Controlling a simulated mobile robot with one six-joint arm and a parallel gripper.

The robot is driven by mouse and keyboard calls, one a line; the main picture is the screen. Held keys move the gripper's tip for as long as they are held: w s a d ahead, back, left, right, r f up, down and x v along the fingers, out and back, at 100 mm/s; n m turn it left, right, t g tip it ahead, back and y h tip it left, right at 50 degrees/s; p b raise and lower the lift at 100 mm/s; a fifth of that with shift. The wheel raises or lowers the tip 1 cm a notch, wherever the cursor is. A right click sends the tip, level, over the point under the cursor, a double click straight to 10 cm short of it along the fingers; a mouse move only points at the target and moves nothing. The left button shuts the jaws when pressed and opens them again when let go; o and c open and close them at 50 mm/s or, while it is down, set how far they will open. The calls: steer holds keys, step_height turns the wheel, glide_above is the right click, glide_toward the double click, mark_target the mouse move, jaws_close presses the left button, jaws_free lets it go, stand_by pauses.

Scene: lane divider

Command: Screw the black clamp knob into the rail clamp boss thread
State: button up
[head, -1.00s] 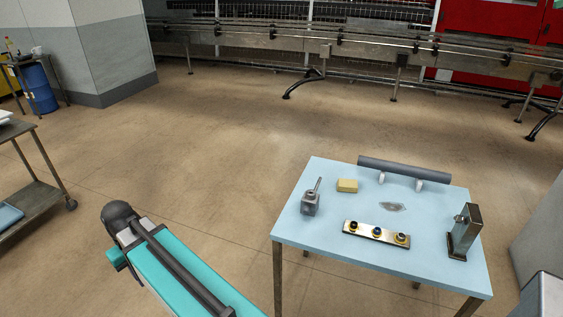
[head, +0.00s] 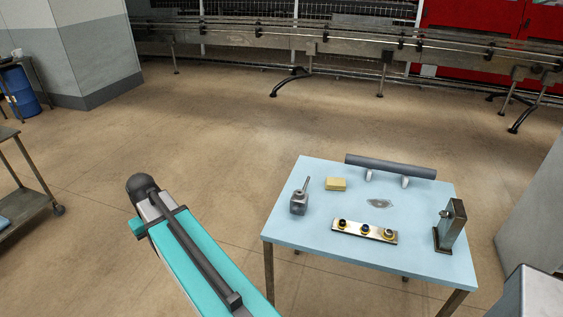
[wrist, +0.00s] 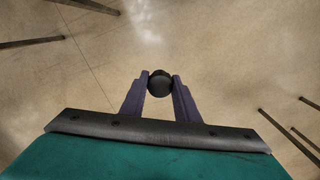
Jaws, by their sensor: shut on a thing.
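In the wrist view my gripper (wrist: 161,77) is shut on a round black knob (wrist: 160,86), held between its two dark fingers above the floor. The knob and the fingers are not visible in the head view, where only my teal arm shows. On the light blue table (head: 310,245) an upright grey metal bracket (head: 457,225) stands at the right, with a small stub on its left side. A grey block with a slanted rod (head: 299,203) stands at the left. I cannot tell for certain which of them carries the boss thread. My gripper is away from both.
A plate with several ringed holes (head: 350,231), a yellow block (head: 336,184), a dark bar on white supports (head: 390,166) and a grey patch (head: 380,203) share the table. A grey cabinet (head: 535,215) is close on the right. The floor left of the table is open.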

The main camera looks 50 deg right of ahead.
steer(key=s+d+r+m+p, duration=0.2)
steer(key=s+d+r, duration=0.15)
steer(key=d, duration=0.95)
steer(key=s+d+r+m+p, duration=0.15)
steer(key=d+r, duration=0.25)
steer(key=d, duration=0.9)
steer(key=s+d+r+m+p, duration=0.1)
steer(key=s+d+r+p, duration=0.1)
steer(key=s+d, duration=0.6)
steer(key=s+d+r+m+p, duration=0.2)
steer(key=s+d+r, duration=0.2)
steer(key=d, duration=0.9)
steer(key=s, duration=0.3)
steer(key=shift+s, duration=0.4)
steer(key=shift+a, duration=0.15)
steer(key=shift+f+b, duration=1.05)
steer(key=shift+f, duration=1.9)
steer(key=shift+f+b, duration=0.35)
steer(key=shift+f, duration=1.15)
